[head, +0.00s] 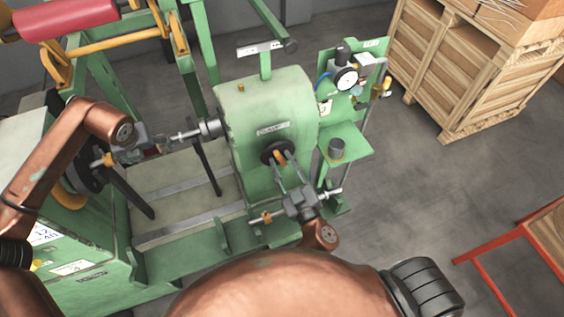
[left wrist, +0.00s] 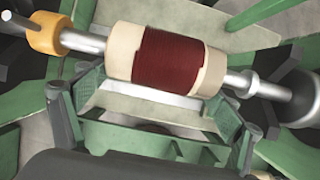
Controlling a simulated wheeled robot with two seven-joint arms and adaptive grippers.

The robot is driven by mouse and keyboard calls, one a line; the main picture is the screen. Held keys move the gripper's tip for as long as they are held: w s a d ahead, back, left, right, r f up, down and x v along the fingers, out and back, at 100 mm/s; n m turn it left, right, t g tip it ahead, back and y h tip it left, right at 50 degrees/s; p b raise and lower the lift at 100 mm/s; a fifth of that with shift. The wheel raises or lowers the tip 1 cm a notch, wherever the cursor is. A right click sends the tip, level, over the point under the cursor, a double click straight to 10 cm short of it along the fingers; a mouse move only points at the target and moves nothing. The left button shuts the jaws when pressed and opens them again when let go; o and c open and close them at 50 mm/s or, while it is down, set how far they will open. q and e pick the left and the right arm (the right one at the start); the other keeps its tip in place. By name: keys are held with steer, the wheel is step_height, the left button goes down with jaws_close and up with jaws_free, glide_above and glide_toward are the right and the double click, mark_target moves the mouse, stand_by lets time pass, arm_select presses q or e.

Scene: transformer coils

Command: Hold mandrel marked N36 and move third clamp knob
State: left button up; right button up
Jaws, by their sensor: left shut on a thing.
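The mandrel (left wrist: 240,82) is a bright shaft with an orange collar (left wrist: 47,35). It carries a cream bobbin with a dark red winding (left wrist: 170,62). No N36 marking is legible. My left gripper (head: 152,142) is shut on the mandrel assembly beside the green housing; its fingers (left wrist: 152,115) show on both sides of the bobbin in the left wrist view. A clamp knob (head: 279,157), orange on a dark round hub, sits on the housing's front face. My right gripper (head: 285,169) has its fingertips at this knob; whether they grip it is unclear.
The rounded green housing (head: 265,105) stands between my grippers. A green panel with a gauge (head: 346,79) is right of it. A wooden crate (head: 455,75) and a red frame (head: 487,265) stand farther right, with free grey floor between.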

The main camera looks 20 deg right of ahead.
jaws_close()
